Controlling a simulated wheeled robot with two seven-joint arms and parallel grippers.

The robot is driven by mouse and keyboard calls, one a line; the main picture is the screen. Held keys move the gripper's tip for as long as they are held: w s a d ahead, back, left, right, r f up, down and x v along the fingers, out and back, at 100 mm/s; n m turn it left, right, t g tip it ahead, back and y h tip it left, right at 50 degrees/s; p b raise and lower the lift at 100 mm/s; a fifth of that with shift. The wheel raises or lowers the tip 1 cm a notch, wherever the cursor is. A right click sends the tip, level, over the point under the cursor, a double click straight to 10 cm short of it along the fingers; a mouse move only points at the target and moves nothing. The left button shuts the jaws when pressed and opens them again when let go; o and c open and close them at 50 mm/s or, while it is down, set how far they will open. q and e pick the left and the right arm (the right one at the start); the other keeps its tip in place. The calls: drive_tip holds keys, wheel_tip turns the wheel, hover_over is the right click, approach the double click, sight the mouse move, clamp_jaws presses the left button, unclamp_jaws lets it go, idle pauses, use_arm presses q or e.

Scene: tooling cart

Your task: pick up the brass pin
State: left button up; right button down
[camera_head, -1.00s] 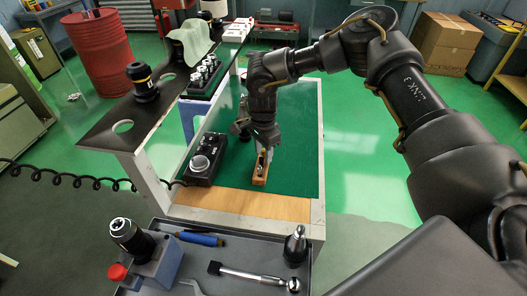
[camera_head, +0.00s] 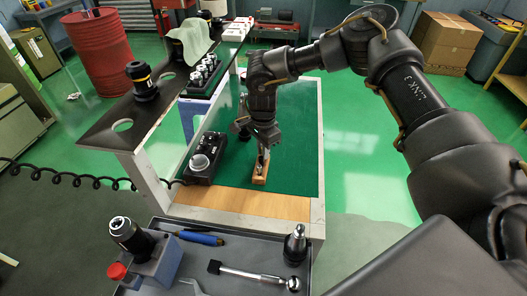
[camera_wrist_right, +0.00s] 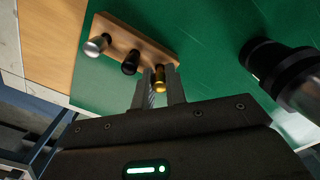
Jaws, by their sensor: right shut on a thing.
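The brass pin (camera_wrist_right: 159,78) shows gold in the right wrist view, between the fingertips of my right gripper (camera_wrist_right: 160,87). The gripper is shut on it. The pin is at one end of a small wooden block (camera_wrist_right: 143,40); I cannot tell whether it is still seated there. A black pin (camera_wrist_right: 130,63) and a silver pin (camera_wrist_right: 97,44) stand in the same block. In the head view my right gripper (camera_head: 265,150) points down at the block (camera_head: 259,181) on the green mat, and its fingers largely hide the brass pin. My left gripper is not in view.
A black box with a clear round cap (camera_head: 200,162) stands left of the block. A raised dark shelf (camera_head: 120,122) with tool holders is further left. A grey tray (camera_head: 215,265) with tools lies in front. The green mat (camera_head: 298,150) is clear to the right.

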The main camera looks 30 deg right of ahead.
drive_tip(key=shift+r, duration=0.35)
drive_tip(key=shift+s+r+b, duration=0.25)
drive_tip(key=shift+r+b, duration=0.5)
drive_tip(key=shift+r, duration=0.45)
drive_tip(key=s+a+r+b, duration=0.1)
drive_tip(key=s+r+b, duration=0.2)
drive_tip(key=s+r, duration=0.6)
drive_tip(key=s, duration=0.4)
drive_tip(key=shift+s+a+r+b, duration=0.25)
drive_tip(key=shift+a+b, duration=0.1)
drive_tip(key=shift+a, duration=0.05)
drive_tip(key=shift+p, duration=0.4)
